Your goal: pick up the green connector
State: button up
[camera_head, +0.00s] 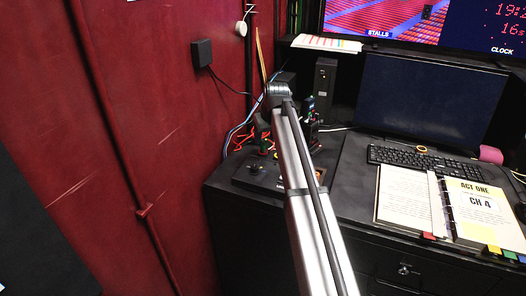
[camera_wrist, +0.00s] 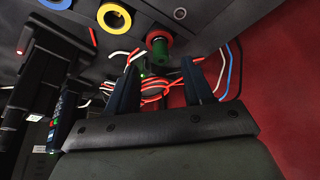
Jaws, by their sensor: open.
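The green connector (camera_wrist: 160,50) shows in the wrist view as a short green cylinder with a red ring (camera_wrist: 159,36) at its far end, beside the dark panel. My gripper (camera_wrist: 159,63) is open and empty, its two dark fingers pointing toward the connector. The connector lies between the fingertips in the picture, a little beyond them; I see no contact.
A yellow ring (camera_wrist: 114,17) and a blue ring (camera_wrist: 55,3) sit on the panel beside the connector. Loose red, white and blue cables (camera_wrist: 155,88) run behind my fingers. A red wall (camera_head: 150,120) stands close at left. A keyboard (camera_head: 415,160) and open binder (camera_head: 465,205) lie at right.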

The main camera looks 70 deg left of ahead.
aim_at(263, 144)
jog(key=x, duration=0.3)
jog(key=shift+a+f, duration=0.1)
jog(key=shift+f, duration=0.1)
grip_shut()
